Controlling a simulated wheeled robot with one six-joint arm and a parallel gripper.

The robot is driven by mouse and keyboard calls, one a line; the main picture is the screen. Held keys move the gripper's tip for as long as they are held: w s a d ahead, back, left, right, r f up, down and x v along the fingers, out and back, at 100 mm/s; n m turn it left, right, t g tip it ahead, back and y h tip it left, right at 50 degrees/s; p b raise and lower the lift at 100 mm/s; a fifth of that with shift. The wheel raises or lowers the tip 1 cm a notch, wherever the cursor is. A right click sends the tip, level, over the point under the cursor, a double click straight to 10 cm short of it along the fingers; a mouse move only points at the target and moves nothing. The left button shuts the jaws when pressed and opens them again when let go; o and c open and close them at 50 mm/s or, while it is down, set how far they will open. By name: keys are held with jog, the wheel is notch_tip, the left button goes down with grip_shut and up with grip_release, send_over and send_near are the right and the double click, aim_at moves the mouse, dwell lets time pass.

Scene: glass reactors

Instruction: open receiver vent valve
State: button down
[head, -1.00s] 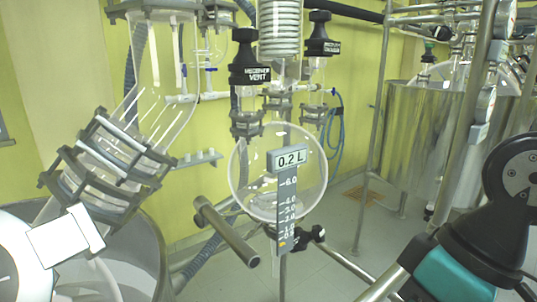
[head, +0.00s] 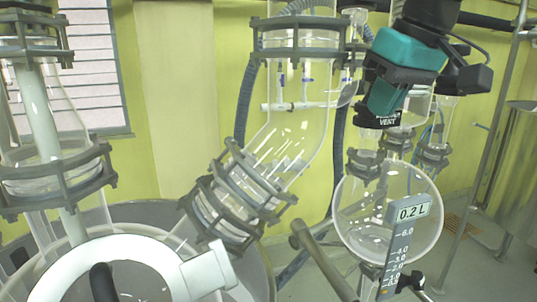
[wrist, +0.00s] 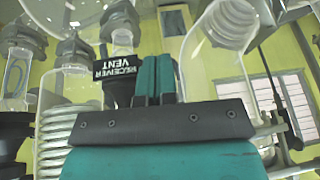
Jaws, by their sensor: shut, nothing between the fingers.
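The receiver vent valve has a black cap labelled "VENT" (head: 390,121), above a glass neck on the round receiver flask (head: 375,215). In the wrist view, its black "RECEIVER VENT" label (wrist: 115,68) is just left of my fingers. My gripper (head: 380,100) is at the valve's top and hides most of the cap in the head view. In the wrist view, the two teal fingers of my gripper (wrist: 156,62) are together with nothing between them. I cannot tell whether they touch the cap.
A glass coil (wrist: 62,125) is at the left in the wrist view. A second glass tube (wrist: 232,25) is close to my gripper's right. A clamped glass elbow (head: 235,195) and a white-topped vessel (head: 120,255) stand left.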

jog(key=m+t+p, duration=0.1)
jog(key=t+p, duration=0.1)
send_near(368, 75)
jog(key=w, duration=0.1)
notch_tip(368, 75, down, 7)
jog(key=b, duration=0.7)
jog(key=shift+r+h, duration=0.25)
jog(key=shift+h, duration=0.15)
jog(key=shift+a, duration=0.1)
jog(key=shift+d+f, duration=0.1)
jog(key=shift+d, duration=0.1)
jog(key=shift+w+d+p, duration=0.25)
jog(key=shift+d+p, duration=0.45)
jog(key=shift+p, duration=0.15)
jog(key=shift+w+d+p, duration=0.2)
jog(key=shift+d+p, duration=0.5)
jog(key=shift+p, duration=0.1)
jog(key=shift+w, duration=0.1)
jog(key=shift+d, duration=0.2)
jog(key=shift+s, duration=0.25)
